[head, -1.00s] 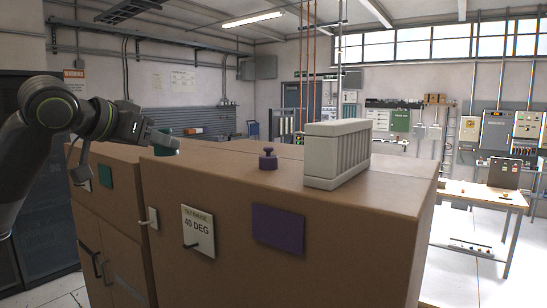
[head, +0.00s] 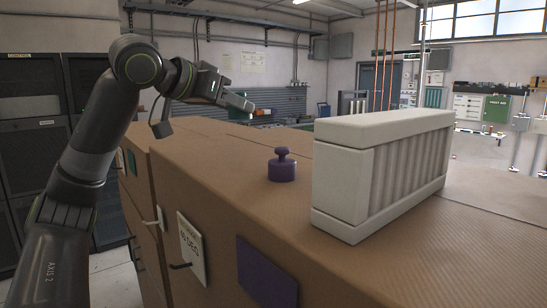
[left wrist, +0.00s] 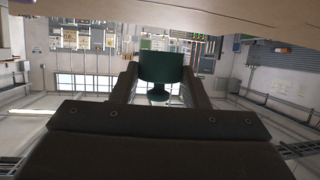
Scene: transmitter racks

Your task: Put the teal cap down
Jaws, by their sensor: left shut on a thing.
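The teal cap (left wrist: 161,67) shows dark green in the left wrist view, between the two fingers of my left gripper (left wrist: 160,88). The fingers are shut on it, and its narrower knob shows below its wide body. In the head view my left gripper (head: 243,104) is above the far part of the brown cabinet tops, left of and beyond the purple cap; I cannot clearly make out the teal cap there. In the left wrist view a tan surface (left wrist: 200,10) lies close past the cap; I cannot tell whether they touch. My right gripper is not in view.
A purple knobbed cap (head: 282,168) stands on the near cabinet top (head: 235,170). A large white ribbed block (head: 340,185) stands right of it. A teal square (head: 131,162) and a purple square (head: 265,272) mark the cabinet fronts. The top left of the purple cap is clear.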

